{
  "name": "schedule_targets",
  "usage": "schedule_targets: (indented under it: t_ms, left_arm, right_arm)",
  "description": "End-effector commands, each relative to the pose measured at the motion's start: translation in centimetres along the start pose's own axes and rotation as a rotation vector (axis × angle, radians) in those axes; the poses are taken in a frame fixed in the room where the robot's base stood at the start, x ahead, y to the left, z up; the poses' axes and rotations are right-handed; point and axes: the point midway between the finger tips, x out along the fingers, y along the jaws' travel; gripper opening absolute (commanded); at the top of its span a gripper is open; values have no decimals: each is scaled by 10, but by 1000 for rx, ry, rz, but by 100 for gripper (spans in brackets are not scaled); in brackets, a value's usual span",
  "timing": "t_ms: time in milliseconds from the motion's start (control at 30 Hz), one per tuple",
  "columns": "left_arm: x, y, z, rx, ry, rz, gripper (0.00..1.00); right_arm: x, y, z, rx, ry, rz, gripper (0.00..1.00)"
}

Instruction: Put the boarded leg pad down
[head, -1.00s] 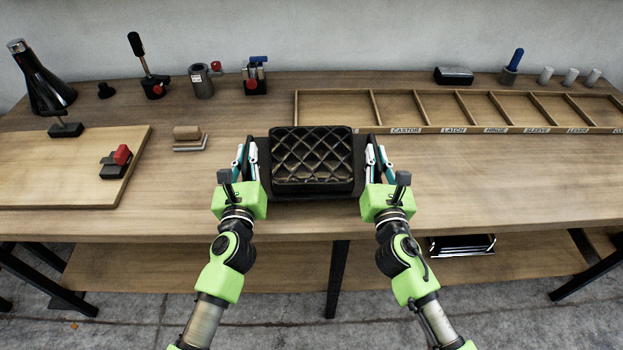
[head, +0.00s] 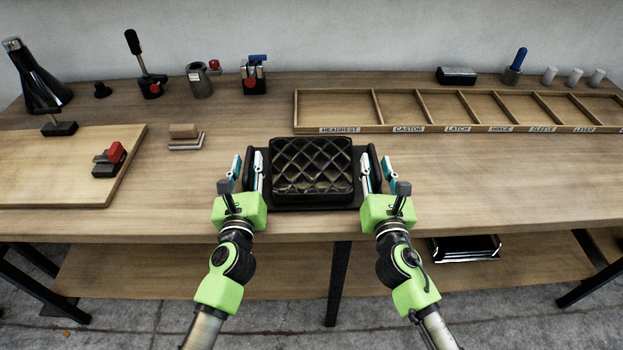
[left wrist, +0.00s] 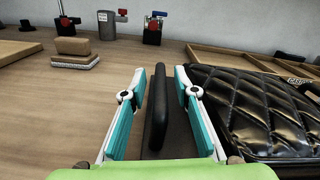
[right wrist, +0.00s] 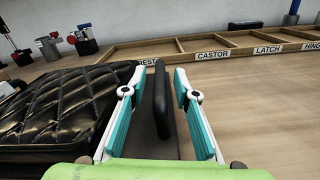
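The black quilted leg pad (head: 312,165) lies on its dark board (head: 290,205), which rests on the bench near the front edge. The board has an upright black handle on each side. My left gripper (head: 247,160) is open around the left handle, with a finger on either side and gaps between; this handle (left wrist: 157,110) shows clearly in the left wrist view. My right gripper (head: 376,160) is open around the right handle, which stands between its fingers without visible contact in the right wrist view (right wrist: 162,100). The pad's underside is hidden.
A labelled wooden compartment tray (head: 365,129) lies behind and to the right. A wooden panel (head: 50,175) with a red-and-black clamp (head: 109,160) is at the left. Small blocks (head: 185,135) sit behind-left. Clamps and tools line the back. The front right of the bench (head: 500,190) is clear.

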Motion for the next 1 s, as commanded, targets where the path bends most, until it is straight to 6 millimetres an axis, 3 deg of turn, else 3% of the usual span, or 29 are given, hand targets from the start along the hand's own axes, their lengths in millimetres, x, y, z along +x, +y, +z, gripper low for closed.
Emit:
schedule_targets:
  t_ms: [367,800,1000]
  left_arm:
    - [-9,0,-1,-1,2,-1,27]
    - [-94,0,-1,-1,3,1,27]
    - [-116,0,0,-2,2,1,27]
  right_arm:
    - [0,0,0,0,1,0,27]
    - [0,0,0,0,0,1,27]
    - [0,0,0,0,0,1,27]
